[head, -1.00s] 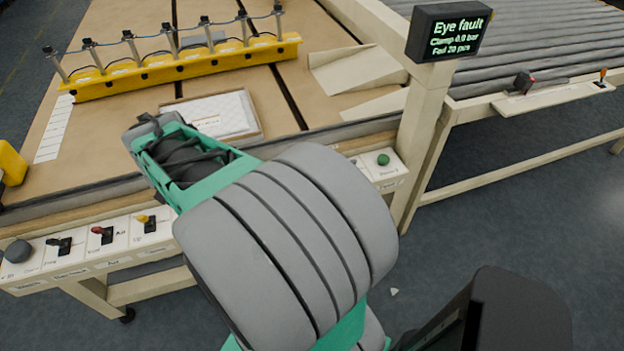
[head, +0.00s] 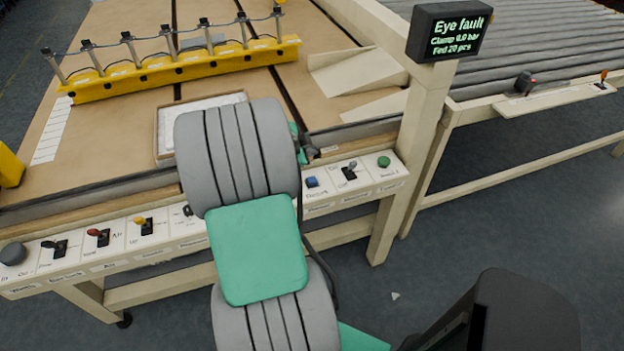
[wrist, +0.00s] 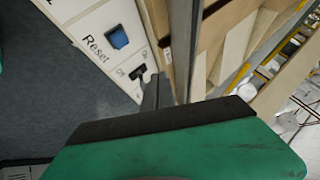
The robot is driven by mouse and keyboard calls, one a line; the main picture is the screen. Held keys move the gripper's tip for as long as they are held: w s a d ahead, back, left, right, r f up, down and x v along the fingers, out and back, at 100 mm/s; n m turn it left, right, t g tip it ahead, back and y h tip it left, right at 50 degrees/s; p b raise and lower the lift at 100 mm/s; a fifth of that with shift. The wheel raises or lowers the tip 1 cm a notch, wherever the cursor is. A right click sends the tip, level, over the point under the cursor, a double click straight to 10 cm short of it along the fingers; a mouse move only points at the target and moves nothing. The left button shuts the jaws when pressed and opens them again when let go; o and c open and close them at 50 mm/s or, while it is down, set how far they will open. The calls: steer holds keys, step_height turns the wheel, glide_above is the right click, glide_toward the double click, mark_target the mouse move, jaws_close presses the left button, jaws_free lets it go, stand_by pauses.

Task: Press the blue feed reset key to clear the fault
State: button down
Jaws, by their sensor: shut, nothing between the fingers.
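The blue feed reset key (head: 312,182) sits on the white control strip along the table's front edge, just right of my arm. In the wrist view the blue key (wrist: 118,38) shows at upper left beside the printed word "Reset". My gripper (head: 308,148) is shut and empty, mostly hidden behind my arm in the head view. Its dark tip shows above the blue key in the picture, apart from it. The display (head: 449,33) on the post reads "Eye fault", with clamp and fed-piece lines below.
A toggle switch (head: 349,173) and a green button (head: 384,162) lie right of the blue key. Several levers and a dark knob (head: 13,253) line the strip's left part. The yellow bar (head: 180,69) stands farther back on the table. A roller conveyor (head: 540,58) is at right.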

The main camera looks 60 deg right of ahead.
mark_target(310, 181)
step_height(310, 181, down, 8)
steer(key=b, duration=0.4)
steer(key=shift+f, duration=0.1)
steer(key=shift+f+b, duration=0.25)
steer(key=shift+b, duration=0.1)
steer(key=shift+f, duration=0.1)
stand_by(1.4)
steer(key=shift+f+b, duration=0.35)
steer(key=shift+b, duration=0.35)
steer(key=shift+f+b, duration=0.5)
steer(key=shift+b, duration=0.1)
stand_by(0.4)
stand_by(0.3)
steer(key=shift+r+p, duration=0.35)
steer(key=shift+r, duration=0.6)
steer(key=shift+r+p, duration=1.05)
steer(key=shift+r, duration=1.45)
